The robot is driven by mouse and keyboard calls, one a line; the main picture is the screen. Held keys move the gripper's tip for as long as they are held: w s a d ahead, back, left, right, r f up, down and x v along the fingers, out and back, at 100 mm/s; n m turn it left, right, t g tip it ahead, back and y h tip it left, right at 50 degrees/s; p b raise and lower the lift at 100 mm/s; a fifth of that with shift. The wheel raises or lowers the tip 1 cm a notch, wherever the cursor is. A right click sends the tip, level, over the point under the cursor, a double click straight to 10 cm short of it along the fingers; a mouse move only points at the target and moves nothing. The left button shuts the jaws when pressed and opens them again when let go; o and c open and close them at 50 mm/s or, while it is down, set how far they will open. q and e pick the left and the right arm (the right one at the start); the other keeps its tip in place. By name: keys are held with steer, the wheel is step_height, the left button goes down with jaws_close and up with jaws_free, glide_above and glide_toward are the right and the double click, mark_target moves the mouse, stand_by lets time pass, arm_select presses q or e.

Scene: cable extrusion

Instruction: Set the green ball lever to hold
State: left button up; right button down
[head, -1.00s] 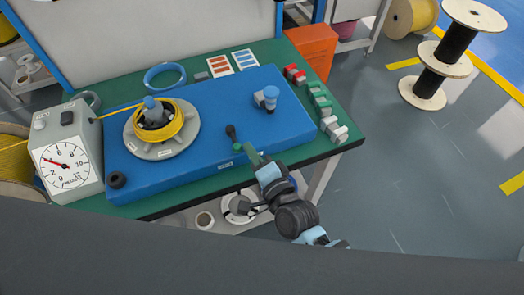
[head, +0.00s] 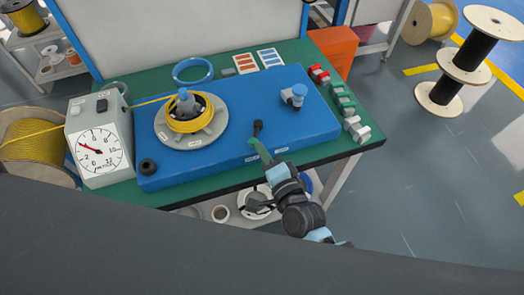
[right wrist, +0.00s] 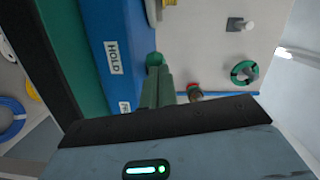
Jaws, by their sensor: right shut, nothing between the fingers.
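The lever has a dark stalk (head: 257,128) and a green ball (head: 253,142) at its near end, at the front edge of the blue panel (head: 225,155). The ball points toward the left front label (head: 252,158). In the right wrist view the green ball (right wrist: 155,60) is level with the label HOLD (right wrist: 113,57); a second label (right wrist: 124,107) is partly hidden. My right gripper (head: 262,151) is shut and empty, its greenish fingers (right wrist: 156,80) at the ball's right side. They appear to touch it. My left gripper is out of view.
A reel of yellow cable (head: 190,122) and a dial gauge box (head: 100,145) stand to the left. A blue knob (head: 294,94) stands back right. Red, green and grey pieces (head: 347,105) line the green table's right edge. A dark round knob (head: 147,166) sits front left.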

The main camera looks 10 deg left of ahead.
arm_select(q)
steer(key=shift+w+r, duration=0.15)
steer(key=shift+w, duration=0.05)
arm_select(e)
steer(key=shift+s+a, duration=0.15)
steer(key=shift+a, duration=0.2)
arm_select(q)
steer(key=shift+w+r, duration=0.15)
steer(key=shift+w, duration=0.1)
arm_select(e)
steer(key=shift+r, duration=0.1)
steer(key=shift+a, duration=0.1)
steer(key=shift+s, duration=0.2)
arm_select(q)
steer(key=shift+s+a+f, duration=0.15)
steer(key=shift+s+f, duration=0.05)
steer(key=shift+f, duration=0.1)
arm_select(e)
steer(key=v, duration=0.7)
steer(key=shift+d, duration=0.6)
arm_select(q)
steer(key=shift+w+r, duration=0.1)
arm_select(e)
steer(key=shift+s, duration=0.1)
